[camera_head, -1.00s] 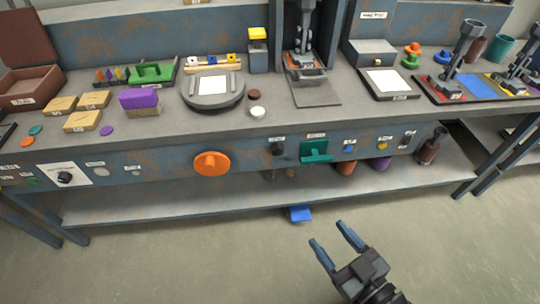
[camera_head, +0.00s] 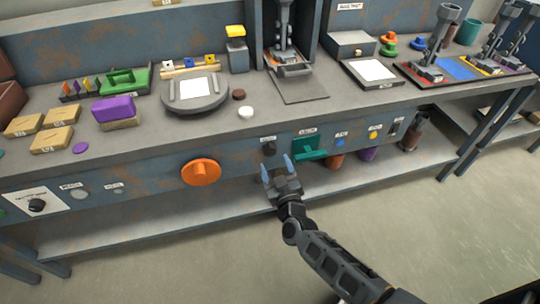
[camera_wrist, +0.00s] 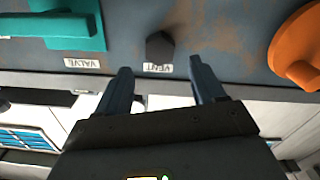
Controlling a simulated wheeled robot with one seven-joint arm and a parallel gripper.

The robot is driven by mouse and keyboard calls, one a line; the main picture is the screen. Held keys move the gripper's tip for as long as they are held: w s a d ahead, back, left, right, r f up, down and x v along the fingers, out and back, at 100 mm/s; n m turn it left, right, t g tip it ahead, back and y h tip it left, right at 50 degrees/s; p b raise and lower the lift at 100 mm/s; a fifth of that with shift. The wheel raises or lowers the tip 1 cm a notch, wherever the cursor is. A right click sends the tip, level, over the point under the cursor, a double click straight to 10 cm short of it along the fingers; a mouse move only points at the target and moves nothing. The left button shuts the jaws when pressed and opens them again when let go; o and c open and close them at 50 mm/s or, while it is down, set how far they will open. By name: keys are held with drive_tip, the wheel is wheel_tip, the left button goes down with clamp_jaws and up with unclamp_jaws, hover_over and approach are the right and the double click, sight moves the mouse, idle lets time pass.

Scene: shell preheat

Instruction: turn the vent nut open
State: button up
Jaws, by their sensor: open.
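The vent nut (camera_head: 269,148) is a small dark knob on the blue-grey front panel of the bench, between the orange knob and the teal valve handle. In the wrist view the nut (camera_wrist: 159,47) is a dark faceted shape above a label reading VENT, upside down in that picture. My gripper (camera_head: 276,168) is just in front of the panel below the nut. In the wrist view my gripper (camera_wrist: 160,75) has its two blue fingers apart, one to each side of the nut's line. Nothing is between them, and the nut appears beyond the fingertips.
The teal valve handle (camera_head: 309,149) sticks out right of the nut, and the large orange knob (camera_head: 201,172) to its left. The bench top (camera_head: 330,103) overhangs above, and a lower shelf (camera_head: 140,225) runs underneath. The floor in front is clear.

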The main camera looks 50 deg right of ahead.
sight(270, 152)
drive_tip(key=shift+b+x, duration=0.4)
drive_tip(key=shift+x, duration=2.1)
drive_tip(key=shift+c, duration=0.5)
drive_tip(key=c, duration=1)
drive_tip(key=shift+o, duration=0.2)
